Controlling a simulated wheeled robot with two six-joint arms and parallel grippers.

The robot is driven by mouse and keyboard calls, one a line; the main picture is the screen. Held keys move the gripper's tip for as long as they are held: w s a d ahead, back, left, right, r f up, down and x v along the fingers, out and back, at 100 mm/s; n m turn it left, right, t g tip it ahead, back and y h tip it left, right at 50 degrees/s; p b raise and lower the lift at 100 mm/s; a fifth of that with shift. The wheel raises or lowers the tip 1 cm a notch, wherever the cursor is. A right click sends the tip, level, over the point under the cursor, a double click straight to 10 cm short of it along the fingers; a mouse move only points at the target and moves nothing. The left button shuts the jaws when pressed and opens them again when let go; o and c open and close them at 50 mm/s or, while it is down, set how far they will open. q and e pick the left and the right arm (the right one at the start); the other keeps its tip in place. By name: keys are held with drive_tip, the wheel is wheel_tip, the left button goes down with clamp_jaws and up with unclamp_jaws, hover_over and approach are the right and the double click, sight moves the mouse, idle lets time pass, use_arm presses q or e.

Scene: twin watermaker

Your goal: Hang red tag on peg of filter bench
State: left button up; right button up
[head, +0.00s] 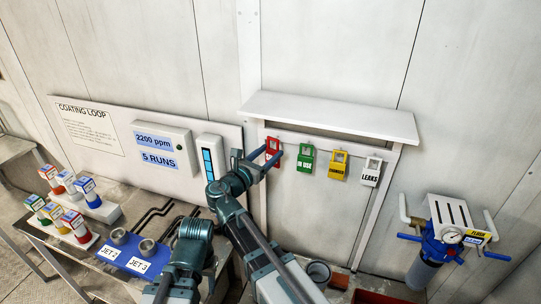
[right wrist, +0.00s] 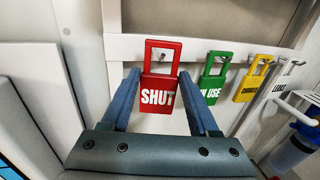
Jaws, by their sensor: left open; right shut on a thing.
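The red tag (right wrist: 159,92), lettered SHUT, is upright between the two fingers of my right gripper (right wrist: 165,97), which is shut on it. In the head view the red tag (head: 272,147) is partly behind my right gripper (head: 265,158). It is at the left end of the white rail of the filter bench (head: 340,117). A small peg (right wrist: 163,57) shows inside the tag's loop; I cannot tell whether it passes through. My left gripper (head: 193,232) is open and empty over the coating bench, its fingers mostly hidden.
Green (head: 306,160), yellow (head: 337,166) and white (head: 371,171) tags hang to the right on the same rail. A blue filter unit (head: 440,240) stands further right. The coating bench at left holds several coloured bottles and a blue jet plate (head: 130,255).

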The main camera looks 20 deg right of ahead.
drive_tip(key=shift+w+d+f, duration=0.1)
drive_tip(key=shift+w+d, duration=0.05)
drive_tip(key=shift+w, duration=0.1)
drive_tip(key=shift+w+d+f, duration=0.2)
drive_tip(key=shift+d, duration=0.05)
drive_tip(key=shift+w+d+f+b, duration=0.1)
drive_tip(key=shift+w+f+b, duration=0.15)
drive_tip(key=shift+b, duration=0.25)
drive_tip(key=o, duration=1.4)
